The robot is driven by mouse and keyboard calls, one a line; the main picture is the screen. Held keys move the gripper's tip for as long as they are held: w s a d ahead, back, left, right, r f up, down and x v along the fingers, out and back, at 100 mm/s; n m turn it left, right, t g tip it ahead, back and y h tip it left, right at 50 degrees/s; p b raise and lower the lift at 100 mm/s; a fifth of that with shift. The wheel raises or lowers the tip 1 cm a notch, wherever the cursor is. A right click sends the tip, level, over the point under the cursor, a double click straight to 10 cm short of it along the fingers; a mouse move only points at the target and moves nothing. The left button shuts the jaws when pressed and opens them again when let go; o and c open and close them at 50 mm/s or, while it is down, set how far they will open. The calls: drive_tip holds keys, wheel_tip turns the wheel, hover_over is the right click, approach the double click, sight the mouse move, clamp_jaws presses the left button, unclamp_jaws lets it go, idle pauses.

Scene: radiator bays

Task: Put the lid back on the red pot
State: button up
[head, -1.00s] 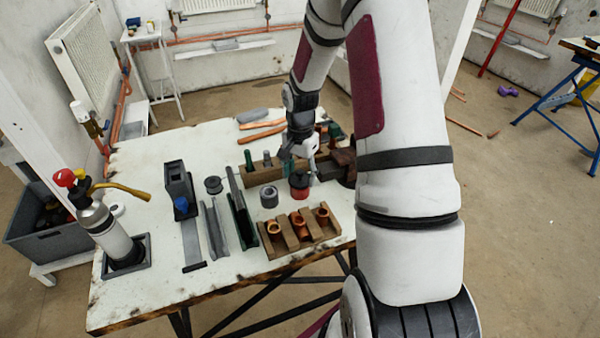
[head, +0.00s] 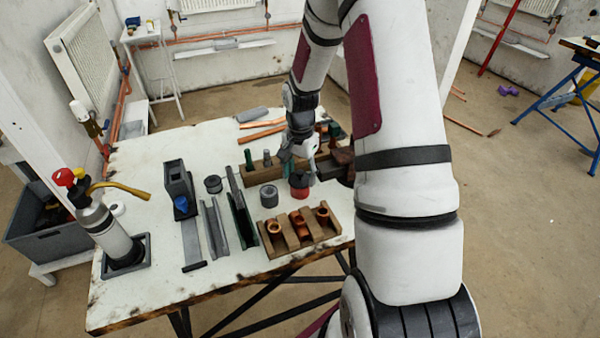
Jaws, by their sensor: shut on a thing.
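The red pot (head: 299,193) stands on the white table, behind the wooden block with copper fittings. A dark lid (head: 299,180) is right over its top, and my gripper (head: 300,168) is shut on it from above. The lid looks level and lined up with the pot. At this size I cannot tell whether it rests on the rim or hangs just above it.
A grey pot (head: 269,197) stands just left of the red pot, and a dark pot (head: 213,184) farther left. The wooden fitting block (head: 300,237) is in front. A wooden rack (head: 262,172) is behind.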

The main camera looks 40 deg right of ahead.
idle(0.4)
drive_tip(key=o, duration=1.4)
drive_tip(key=shift+r+p, duration=1.45)
drive_tip(key=shift+r, duration=2.05)
clamp_jaws()
drive_tip(key=shift+f+b, duration=1.05)
drive_tip(key=shift+f, duration=1.35)
drive_tip(key=shift+r, duration=0.15)
